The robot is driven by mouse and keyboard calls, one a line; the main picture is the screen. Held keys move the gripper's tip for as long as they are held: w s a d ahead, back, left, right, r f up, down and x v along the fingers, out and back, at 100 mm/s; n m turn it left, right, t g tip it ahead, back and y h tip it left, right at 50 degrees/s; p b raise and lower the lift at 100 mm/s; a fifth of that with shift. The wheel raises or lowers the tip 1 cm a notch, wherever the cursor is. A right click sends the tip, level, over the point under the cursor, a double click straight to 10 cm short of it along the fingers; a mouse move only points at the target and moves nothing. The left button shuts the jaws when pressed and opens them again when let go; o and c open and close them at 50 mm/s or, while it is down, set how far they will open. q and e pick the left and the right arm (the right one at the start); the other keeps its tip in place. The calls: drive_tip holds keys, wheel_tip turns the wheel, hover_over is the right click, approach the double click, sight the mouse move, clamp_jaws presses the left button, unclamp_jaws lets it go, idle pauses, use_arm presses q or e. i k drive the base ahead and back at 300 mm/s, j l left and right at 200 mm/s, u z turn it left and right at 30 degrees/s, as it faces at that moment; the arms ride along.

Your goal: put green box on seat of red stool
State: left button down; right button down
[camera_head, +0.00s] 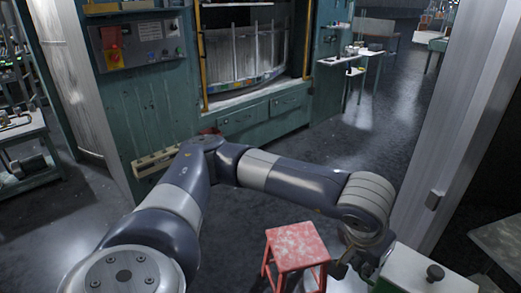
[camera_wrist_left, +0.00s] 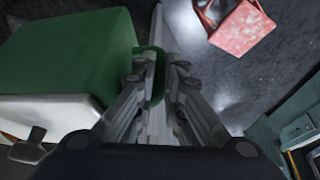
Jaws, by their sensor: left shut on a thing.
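The green box (camera_head: 408,270) is at the lower right of the head view, with a pale face and a dark knob, partly cut off by the frame's bottom. In the left wrist view the green box (camera_wrist_left: 65,50) fills the left side, with a green handle at its right. My left gripper (camera_head: 347,264) is shut on this handle; its fingers (camera_wrist_left: 158,90) show around it in the wrist view. The red stool (camera_head: 297,245) stands upright left of the gripper and box, its worn seat bare. It also shows at the top right of the wrist view (camera_wrist_left: 242,27). My right gripper is out of view.
A teal cabinet (camera_head: 150,95) with a control panel stands at the back left. A pale upright post (camera_head: 465,110) rises on the right, close behind the box. A workbench (camera_head: 30,140) is at far left. The dark floor (camera_head: 375,135) has open room beyond the stool.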

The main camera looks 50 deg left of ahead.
sight(297, 243)
drive_tip(key=u, duration=1.25)
drive_tip(key=i+l+u, duration=0.25)
drive_tip(key=i+l, duration=0.75)
drive_tip(key=l, duration=0.15)
